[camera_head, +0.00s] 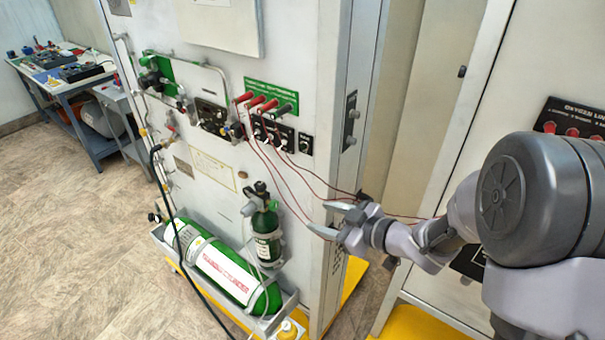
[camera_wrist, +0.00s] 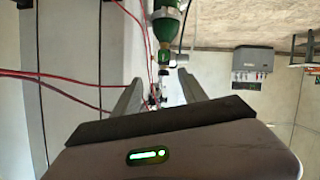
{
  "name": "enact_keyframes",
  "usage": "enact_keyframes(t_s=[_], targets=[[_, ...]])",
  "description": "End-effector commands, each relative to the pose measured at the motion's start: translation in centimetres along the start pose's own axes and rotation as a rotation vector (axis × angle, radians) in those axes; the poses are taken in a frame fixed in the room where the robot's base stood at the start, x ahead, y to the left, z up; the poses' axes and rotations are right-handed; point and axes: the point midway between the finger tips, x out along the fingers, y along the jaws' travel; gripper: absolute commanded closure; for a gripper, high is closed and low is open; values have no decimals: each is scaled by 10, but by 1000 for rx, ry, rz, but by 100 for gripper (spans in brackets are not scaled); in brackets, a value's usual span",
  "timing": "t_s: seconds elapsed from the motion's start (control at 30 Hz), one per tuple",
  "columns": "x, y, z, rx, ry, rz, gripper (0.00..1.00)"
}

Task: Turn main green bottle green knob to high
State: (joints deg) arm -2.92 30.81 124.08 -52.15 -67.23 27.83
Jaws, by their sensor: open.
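The large green bottle (camera_head: 228,274) lies in a tray low on the white panel, with a white label. A dark fitting (camera_head: 154,217) shows at its left end; I cannot tell whether this is its green knob. A smaller green bottle (camera_head: 267,236) stands upright just above it with a dark-topped valve (camera_head: 261,189). My gripper (camera_head: 328,219) is open and empty, to the right of the small bottle near the panel's right edge. In the wrist view my open fingers (camera_wrist: 160,92) point toward a green bottle (camera_wrist: 166,26), seen upside down, and its valve.
Thin red cables (camera_head: 285,170) hang from the panel's red plugs and pass close to my gripper. A green regulator part (camera_head: 150,80) sits at the panel's upper left. A black hose (camera_head: 165,190) runs down the panel. A workbench (camera_head: 70,75) stands far left; open floor lies between.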

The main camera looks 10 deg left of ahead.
Motion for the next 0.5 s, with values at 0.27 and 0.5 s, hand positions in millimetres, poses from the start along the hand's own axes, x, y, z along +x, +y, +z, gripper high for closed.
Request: enact_keyframes(t_s=[0.27,0.5], targets=[[68,-2,3,-2,2,-3,50],[131,-1,3,-2,1,0,50]])
